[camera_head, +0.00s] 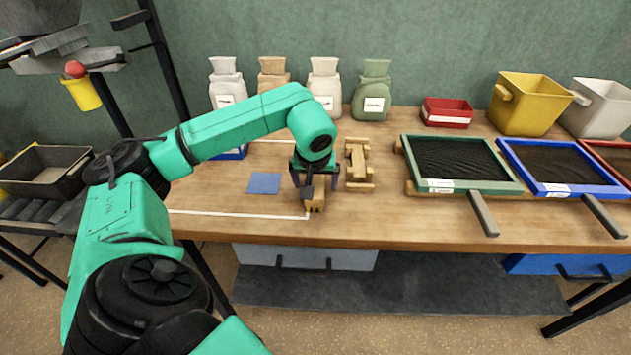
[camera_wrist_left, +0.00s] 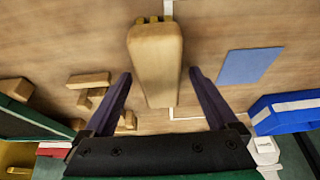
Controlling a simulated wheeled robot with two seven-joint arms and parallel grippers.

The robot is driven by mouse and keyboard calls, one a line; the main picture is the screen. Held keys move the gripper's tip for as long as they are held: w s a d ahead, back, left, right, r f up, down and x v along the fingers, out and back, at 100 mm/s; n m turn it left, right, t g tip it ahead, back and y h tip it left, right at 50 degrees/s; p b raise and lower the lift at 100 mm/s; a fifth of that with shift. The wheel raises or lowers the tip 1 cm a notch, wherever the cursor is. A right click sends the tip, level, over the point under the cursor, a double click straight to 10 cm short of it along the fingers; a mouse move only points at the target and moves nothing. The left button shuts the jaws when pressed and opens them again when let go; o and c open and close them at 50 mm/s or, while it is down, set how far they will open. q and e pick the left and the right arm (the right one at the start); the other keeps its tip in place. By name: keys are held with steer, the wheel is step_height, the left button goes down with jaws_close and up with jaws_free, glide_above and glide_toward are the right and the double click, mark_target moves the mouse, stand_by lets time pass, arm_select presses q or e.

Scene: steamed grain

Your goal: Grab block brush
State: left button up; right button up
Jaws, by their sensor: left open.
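The block brush (camera_wrist_left: 155,62) is a light wooden block in the left wrist view, with yellowish bristles at its top end. It also shows in the head view (camera_head: 315,204), partly hidden by my left gripper, on the table near its front edge. My left gripper (camera_head: 314,190) points down over the brush. In the left wrist view the gripper (camera_wrist_left: 160,74) is open, one finger on each side of the brush, with gaps between the fingers and the wood. My right gripper does not show.
A wooden rack (camera_head: 358,166) stands just right of the gripper. A blue square (camera_head: 264,183) lies flat to the left. Several sacks stand along the back. A green-framed tray (camera_head: 415,160) and a blue-framed tray (camera_head: 520,165) are at the right. The table's front-left area is clear.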

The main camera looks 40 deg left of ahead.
arm_select(q)
steer(key=shift+f, duration=0.25)
steer(key=shift+c, duration=0.3)
jaws_close()
